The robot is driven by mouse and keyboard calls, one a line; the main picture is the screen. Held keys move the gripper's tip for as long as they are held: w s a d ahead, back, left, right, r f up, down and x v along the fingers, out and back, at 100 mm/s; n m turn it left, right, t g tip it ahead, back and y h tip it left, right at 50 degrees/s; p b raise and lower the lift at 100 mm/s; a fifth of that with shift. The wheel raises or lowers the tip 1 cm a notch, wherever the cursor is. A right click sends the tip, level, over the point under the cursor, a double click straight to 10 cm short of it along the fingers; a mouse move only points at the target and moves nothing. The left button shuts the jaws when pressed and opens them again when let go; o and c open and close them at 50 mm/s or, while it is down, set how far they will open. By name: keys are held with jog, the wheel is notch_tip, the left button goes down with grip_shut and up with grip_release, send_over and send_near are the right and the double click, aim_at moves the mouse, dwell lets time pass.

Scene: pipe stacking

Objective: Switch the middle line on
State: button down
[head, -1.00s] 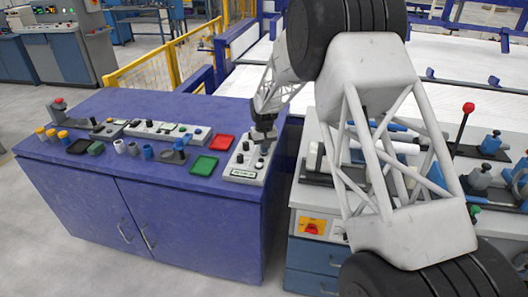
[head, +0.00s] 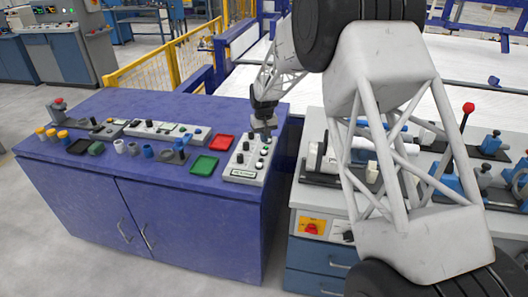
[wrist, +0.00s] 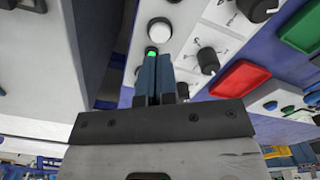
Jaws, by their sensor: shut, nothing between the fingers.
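The grey control panel (head: 233,167) lies at the right end of the blue cabinet top. It bears black rotary knobs and round white buttons or lamps, with a label on its near edge. In the wrist view, one black knob (wrist: 207,60) is right of my fingers, another (wrist: 257,8) is at the upper right, and a third (wrist: 183,90) is partly hidden beside them. A green lit lamp (wrist: 152,51) shows at my fingertips, below a white round button (wrist: 159,30). My gripper (head: 265,136) is shut and empty over the panel's far part. I cannot tell whether it touches the panel.
A red tray (head: 222,142) and a green tray (head: 204,165) lie left of the panel. A long switch panel (head: 165,129) and several small parts are farther left. A second workbench (head: 300,190) with fixtures stands to the right, across a gap.

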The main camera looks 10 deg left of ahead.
jog(key=shift+r, duration=0.7)
jog(key=shift+d+r, duration=0.1)
